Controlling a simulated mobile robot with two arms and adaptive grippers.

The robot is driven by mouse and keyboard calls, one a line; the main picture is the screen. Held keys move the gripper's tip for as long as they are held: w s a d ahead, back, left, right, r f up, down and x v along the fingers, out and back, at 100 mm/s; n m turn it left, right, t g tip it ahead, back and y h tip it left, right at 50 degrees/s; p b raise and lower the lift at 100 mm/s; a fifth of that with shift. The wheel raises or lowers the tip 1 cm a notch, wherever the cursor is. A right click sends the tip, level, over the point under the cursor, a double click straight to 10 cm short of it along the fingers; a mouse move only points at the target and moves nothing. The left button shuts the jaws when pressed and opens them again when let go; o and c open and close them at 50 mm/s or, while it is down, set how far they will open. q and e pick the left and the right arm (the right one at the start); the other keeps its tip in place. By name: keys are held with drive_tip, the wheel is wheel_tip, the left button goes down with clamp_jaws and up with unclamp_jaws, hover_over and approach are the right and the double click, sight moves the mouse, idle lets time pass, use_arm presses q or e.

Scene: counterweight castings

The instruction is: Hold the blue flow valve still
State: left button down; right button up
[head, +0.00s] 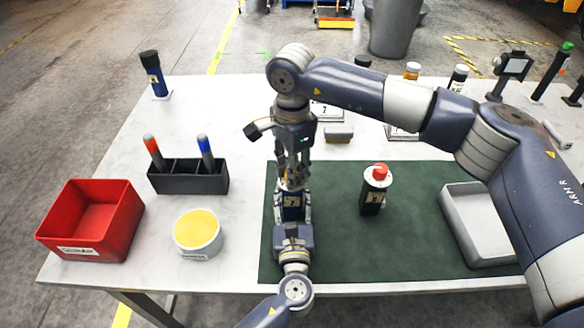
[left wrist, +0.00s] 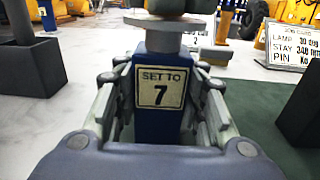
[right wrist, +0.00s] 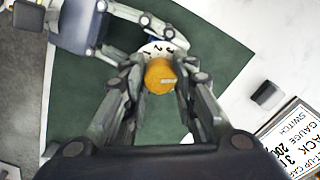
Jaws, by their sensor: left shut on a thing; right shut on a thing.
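The blue flow valve (head: 291,207) stands upright on the green mat (head: 335,235). Its plate reads "SET TO 7" in the left wrist view (left wrist: 162,88). My left gripper (head: 292,213) is shut on its blue body from the near side, one finger on each flank. My right gripper (head: 294,180) points down from above and is shut on its round orange knob (right wrist: 160,76). A white dial with black marks (right wrist: 166,47) shows beneath the knob, partly hidden by the fingers. The exact dial setting cannot be read.
A dark, red-topped valve (head: 373,192) stands right of the grippers. A grey tray (head: 452,222) is at the right. A black pen holder (head: 188,182), yellow-filled tub (head: 197,252) and red bin (head: 120,232) are at the left. The back-left table is mostly clear.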

use_arm(q)
drive_tip(key=shift+f, duration=0.25)
use_arm(e)
drive_tip(key=shift+m, duration=0.3)
drive_tip(key=m, duration=0.5)
drive_tip(key=shift+m, duration=0.3)
drive_tip(key=m, duration=0.5)
drive_tip(key=shift+m, duration=0.3)
drive_tip(key=o, duration=1.1)
drive_tip(key=shift+r, duration=0.1)
